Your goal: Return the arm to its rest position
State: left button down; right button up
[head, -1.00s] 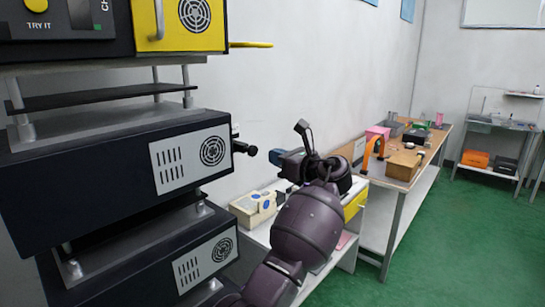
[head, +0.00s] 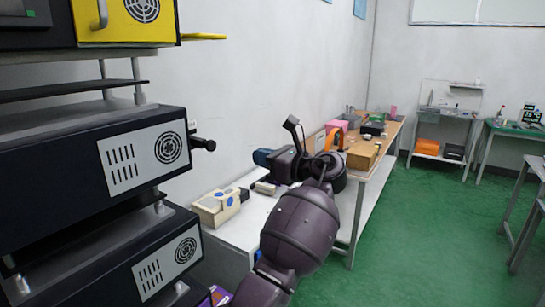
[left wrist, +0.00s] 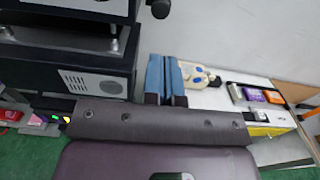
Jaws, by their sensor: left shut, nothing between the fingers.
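My left gripper (head: 264,157) is in the middle of the head view, its blue fingers pointing left toward the wall side. In the left wrist view the two blue fingers (left wrist: 165,77) lie together, shut with nothing between them. The gripper is apart from the stacked dark boxes (head: 70,165), to the right of the black knob (head: 204,144) that sticks out from the middle box. A yellow lever (head: 203,37) juts from the yellow-fronted box at the top left. My right gripper is in neither view.
A low white table with a cream device (head: 218,206) stands beneath and left of my gripper. Behind my arm is a long bench with an orange-brown box (head: 363,155). Green floor (head: 420,230) is free on the right. More tables stand at the far right.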

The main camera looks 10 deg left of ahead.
pick_arm(q)
jog(key=w+d+r+n+t+h, duration=0.1)
jog(key=w+d+n+t+h, duration=0.5)
jog(key=t+h, duration=0.25)
jog(key=s+a+f+n+t+h, duration=0.2)
jog(key=f+n+h, duration=0.2)
jog(key=f, duration=0.2)
jog(key=s+a+f+n+t+h, duration=0.1)
jog(key=s+a+f+n+h, duration=0.2)
jog(key=f, duration=0.4)
jog(key=s+a+f+n+g, duration=0.2)
jog(key=s+a+f, duration=0.2)
jog(key=s+f, duration=0.7)
jog(key=s+a+f+n+g+h, duration=0.1)
jog(key=s+a+f+n+g, duration=0.1)
jog(key=s+f, duration=0.9)
jog(key=s+a+f+n+g+b, duration=0.1)
jog(key=s+a+f+n+g, duration=0.1)
jog(key=s+a+f, duration=0.4)
jog(key=s+f+n, duration=0.1)
jog(key=s+f, duration=0.4)
jog(key=s, duration=0.4)
jog(key=shift+s+a+f+n, duration=0.2)
jog(key=shift+s+f+n, duration=0.05)
jog(key=shift+f+n, duration=0.15)
